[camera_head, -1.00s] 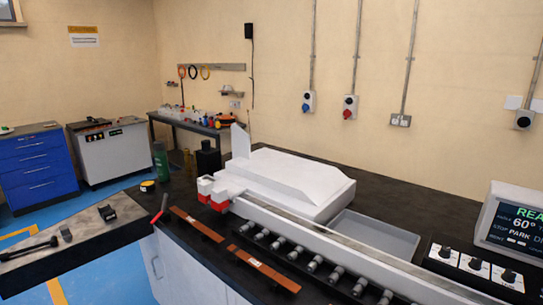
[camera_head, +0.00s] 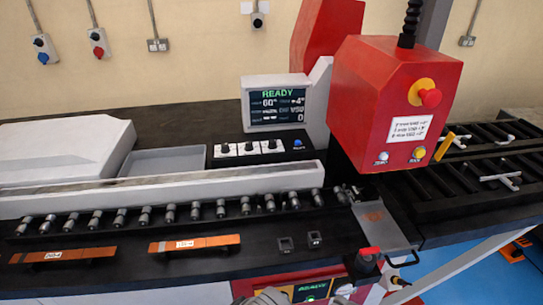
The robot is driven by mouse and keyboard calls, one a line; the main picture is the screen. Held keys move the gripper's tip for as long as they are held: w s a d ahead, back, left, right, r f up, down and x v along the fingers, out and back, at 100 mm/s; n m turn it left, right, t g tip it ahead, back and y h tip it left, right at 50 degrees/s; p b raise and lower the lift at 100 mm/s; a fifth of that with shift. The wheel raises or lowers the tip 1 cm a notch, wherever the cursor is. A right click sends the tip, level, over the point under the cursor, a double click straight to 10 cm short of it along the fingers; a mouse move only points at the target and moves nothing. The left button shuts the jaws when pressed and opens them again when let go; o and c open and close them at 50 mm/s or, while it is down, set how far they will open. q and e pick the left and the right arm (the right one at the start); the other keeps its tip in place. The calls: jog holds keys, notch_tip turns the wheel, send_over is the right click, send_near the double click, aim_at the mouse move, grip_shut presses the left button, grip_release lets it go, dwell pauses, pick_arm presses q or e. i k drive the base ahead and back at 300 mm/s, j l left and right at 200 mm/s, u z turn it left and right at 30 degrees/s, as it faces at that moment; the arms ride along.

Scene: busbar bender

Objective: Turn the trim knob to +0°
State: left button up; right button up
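A control panel with three dark knobs on white plates stands on the bench behind the roller rail: a left knob (camera_head: 224,149), a middle knob (camera_head: 248,147) and a right knob (camera_head: 271,145). Their labels are too small to read, so I cannot tell which is the trim knob. The display (camera_head: 277,106) behind them shows READY in green, 60° and a second angle that looks like 4°, its sign unclear.
A blue button (camera_head: 297,143) sits right of the knobs. The red machine head (camera_head: 390,105) with a red emergency button (camera_head: 430,97) rises at right. A grey tray (camera_head: 165,163) lies left of the panel. Copper bars (camera_head: 194,244) lie in front of the rollers.

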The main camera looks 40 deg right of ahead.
aim_at(273, 145)
jog(key=z, duration=1.5)
